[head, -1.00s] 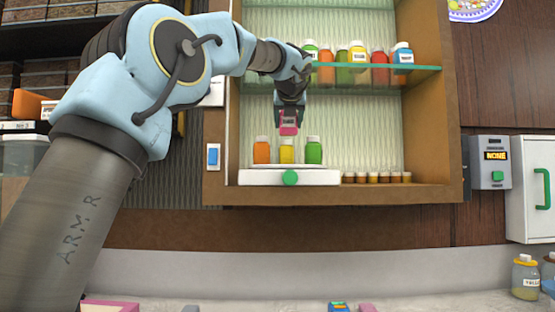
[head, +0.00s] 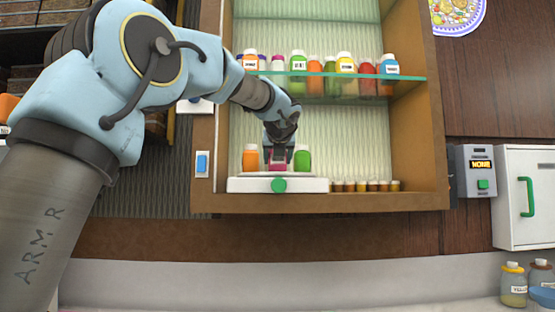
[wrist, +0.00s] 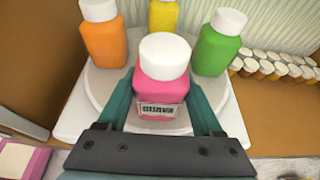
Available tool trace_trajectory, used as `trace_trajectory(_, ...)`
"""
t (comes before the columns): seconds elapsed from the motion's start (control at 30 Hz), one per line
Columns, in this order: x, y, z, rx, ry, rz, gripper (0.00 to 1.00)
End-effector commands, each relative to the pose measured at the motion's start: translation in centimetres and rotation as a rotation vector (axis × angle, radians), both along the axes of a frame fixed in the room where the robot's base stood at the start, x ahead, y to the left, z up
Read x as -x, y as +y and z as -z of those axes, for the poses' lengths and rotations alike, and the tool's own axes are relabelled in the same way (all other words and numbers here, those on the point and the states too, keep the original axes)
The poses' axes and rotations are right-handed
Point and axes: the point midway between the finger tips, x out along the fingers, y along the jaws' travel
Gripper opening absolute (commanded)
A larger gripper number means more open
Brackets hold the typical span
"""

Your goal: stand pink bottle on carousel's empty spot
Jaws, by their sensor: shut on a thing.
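The pink bottle (wrist: 160,85) has a white cap and a label reading GUAVA. My gripper (head: 278,160) is shut on it, with a finger on each side in the wrist view (wrist: 163,105). The bottle is upright over the near part of the white round carousel (wrist: 98,85), whose base (head: 245,185) has a green knob. I cannot tell whether its bottom touches the carousel. An orange bottle (wrist: 105,42) stands on the left, a green bottle (wrist: 220,45) on the right and a yellow bottle (wrist: 164,16) at the back.
Several small jars (head: 365,186) stand in rows right of the carousel. A glass shelf (head: 330,86) with several coloured bottles is above my gripper. The cabinet's wooden side wall (head: 420,140) is at the right. A pink object (wrist: 22,160) shows at the wrist view's lower left.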

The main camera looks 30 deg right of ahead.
Motion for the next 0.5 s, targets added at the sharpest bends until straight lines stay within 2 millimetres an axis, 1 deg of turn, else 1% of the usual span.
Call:
trace_trajectory(0.03,0.01,0.0,0.04,0.0,0.0,0.0,0.71)
trace_trajectory(0.27,0.0,0.0,0.03,0.0,0.0,0.0,0.96)
trace_trajectory(0.5,0.0,0.0,-0.02,0.0,0.0,0.0,0.97)
